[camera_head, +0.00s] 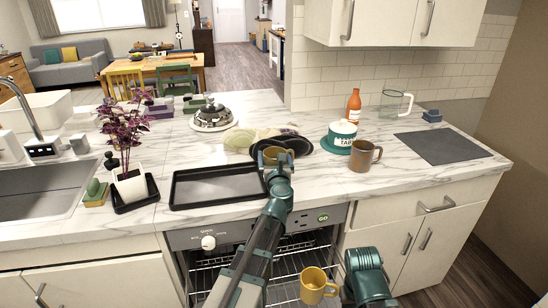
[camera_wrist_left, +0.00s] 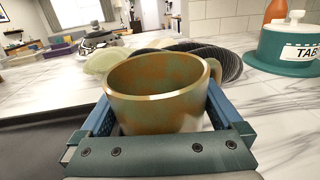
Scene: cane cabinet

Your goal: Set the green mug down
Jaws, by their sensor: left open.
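The green mug, mottled green and brown (camera_head: 271,154), is at the right end of the black tray in the head view. In the left wrist view the mug (camera_wrist_left: 158,92) appears upright, its handle toward the far right. My left gripper (camera_head: 276,172) is open, with one finger on each side of the mug. Whether the fingers touch it, and what its base rests on, is hidden. My right gripper (camera_head: 366,282) is low in front of the cabinet, beside a yellow mug (camera_head: 313,287); its fingers are not clear.
The black tray (camera_head: 215,188) is empty. Dark ribbed plates (camera_head: 297,142) stand close behind the mug. A brown mug (camera_head: 363,157), teal-and-white canister (camera_head: 342,133), orange bottle (camera_head: 353,106) and glass jug (camera_head: 392,104) stand to the right. A potted plant (camera_head: 130,185) is left.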

